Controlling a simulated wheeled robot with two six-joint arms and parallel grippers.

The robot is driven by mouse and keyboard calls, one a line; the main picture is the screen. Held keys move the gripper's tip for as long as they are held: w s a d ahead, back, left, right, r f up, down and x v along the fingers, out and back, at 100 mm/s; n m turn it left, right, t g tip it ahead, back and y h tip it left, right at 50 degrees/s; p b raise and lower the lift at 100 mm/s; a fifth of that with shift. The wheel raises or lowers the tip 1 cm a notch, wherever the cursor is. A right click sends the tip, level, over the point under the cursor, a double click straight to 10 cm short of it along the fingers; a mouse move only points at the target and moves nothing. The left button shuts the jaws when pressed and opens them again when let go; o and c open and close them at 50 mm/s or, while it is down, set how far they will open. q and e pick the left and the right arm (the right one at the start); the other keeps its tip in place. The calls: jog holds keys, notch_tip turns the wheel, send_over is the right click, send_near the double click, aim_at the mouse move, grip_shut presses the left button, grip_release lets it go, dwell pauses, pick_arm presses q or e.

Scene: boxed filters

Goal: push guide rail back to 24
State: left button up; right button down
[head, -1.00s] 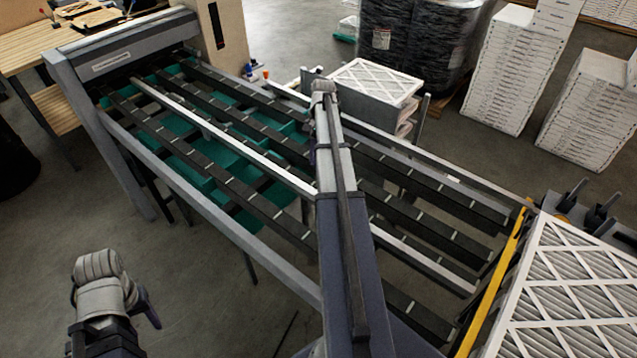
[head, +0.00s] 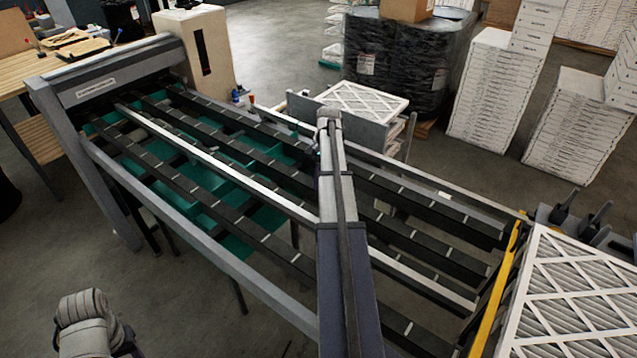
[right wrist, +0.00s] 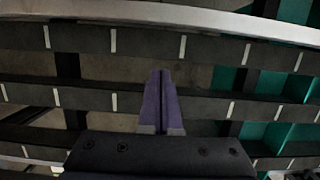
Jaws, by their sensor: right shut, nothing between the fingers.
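The guide rail (head: 228,168) is a long pale bar running lengthwise over the conveyor, between dark belt strips (head: 190,190) with white marks. My right arm crosses above it and hides part of it. In the right wrist view my right gripper (right wrist: 161,74) is shut and empty, its fingers over the dark strips. A pale bar (right wrist: 150,12) crosses the top of that view, apart from the fingertips. In the head view the right fingers are not clear. No readable number 24 shows. Only a grey joint of my left arm shows at lower left; its fingers do not.
The conveyor's grey side frame (head: 200,250) runs along the near side. A machine housing (head: 115,75) stands at the far left end. A yellow bar (head: 497,290) and a white pleated filter (head: 575,300) are at the right end. Green bins (head: 235,248) lie below the belts.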

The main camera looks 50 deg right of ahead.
jog(key=b+x, duration=0.4)
jog(key=x, duration=0.1)
jog(key=shift+f+b, duration=0.3)
jog(key=shift+f, duration=0.05)
jog(key=a, duration=0.3)
jog(key=shift+s+a+r, duration=0.1)
jog(key=shift+s+a, duration=0.1)
jog(key=shift+a, duration=0.35)
jog(key=s+a, duration=0.2)
jog(key=a, duration=2)
jog(key=shift+a, duration=0.15)
